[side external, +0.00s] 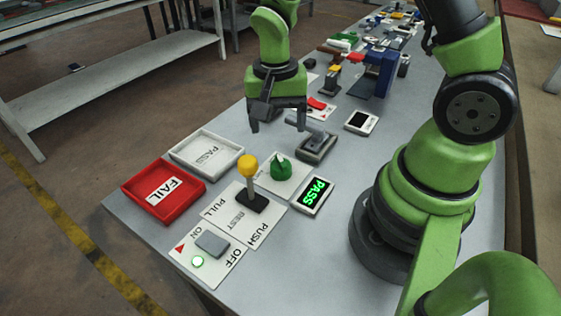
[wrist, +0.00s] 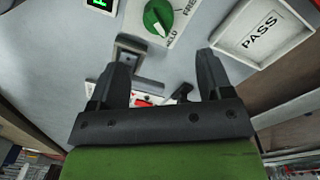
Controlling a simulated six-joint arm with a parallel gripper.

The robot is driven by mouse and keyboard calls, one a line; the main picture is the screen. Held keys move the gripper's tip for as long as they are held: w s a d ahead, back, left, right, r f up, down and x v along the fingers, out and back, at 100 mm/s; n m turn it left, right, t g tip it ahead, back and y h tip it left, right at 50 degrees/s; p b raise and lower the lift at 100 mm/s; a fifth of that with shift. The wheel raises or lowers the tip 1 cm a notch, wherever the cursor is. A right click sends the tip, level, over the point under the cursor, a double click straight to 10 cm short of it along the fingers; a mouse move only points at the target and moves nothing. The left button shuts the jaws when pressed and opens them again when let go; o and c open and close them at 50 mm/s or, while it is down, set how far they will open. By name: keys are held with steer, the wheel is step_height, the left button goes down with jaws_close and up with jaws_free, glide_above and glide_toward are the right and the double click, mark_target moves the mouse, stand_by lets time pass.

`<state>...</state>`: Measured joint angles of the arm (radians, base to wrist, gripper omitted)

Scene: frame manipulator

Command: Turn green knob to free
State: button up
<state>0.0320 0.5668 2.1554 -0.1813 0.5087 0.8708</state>
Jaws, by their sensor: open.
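The green knob (side external: 280,168) sits on a white plate behind the yellow-topped lever. In the wrist view the knob (wrist: 157,14) is at the top edge, with HOLD and FREE printed beside it. Its white mark points down toward the HOLD lettering, away from FREE. My gripper (side external: 277,124) is above the table, higher than the knob and apart from it. In the wrist view my gripper (wrist: 163,58) has its fingers spread with nothing between them.
A grey clamp-like fixture (side external: 317,146) stands close to the knob. A lit PASS display (side external: 315,194), yellow-topped lever (side external: 248,170), red FAIL tray (side external: 143,203) and white PASS tray (side external: 185,166) surround it. An ON/OFF switch (side external: 212,242) is at the near edge.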

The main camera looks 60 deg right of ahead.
mark_target(280, 160)
steer(key=f, duration=1)
steer(key=shift+s+d+f, duration=0.15)
steer(key=shift+s+f, duration=0.05)
steer(key=shift+f, duration=0.15)
steer(key=shift+c, duration=0.5)
steer(key=c, duration=0.8)
steer(key=shift+c, duration=0.2)
steer(key=n, duration=0.6)
steer(key=shift+n, duration=0.4)
steer(key=n, duration=0.6)
steer(key=shift+n, duration=0.4)
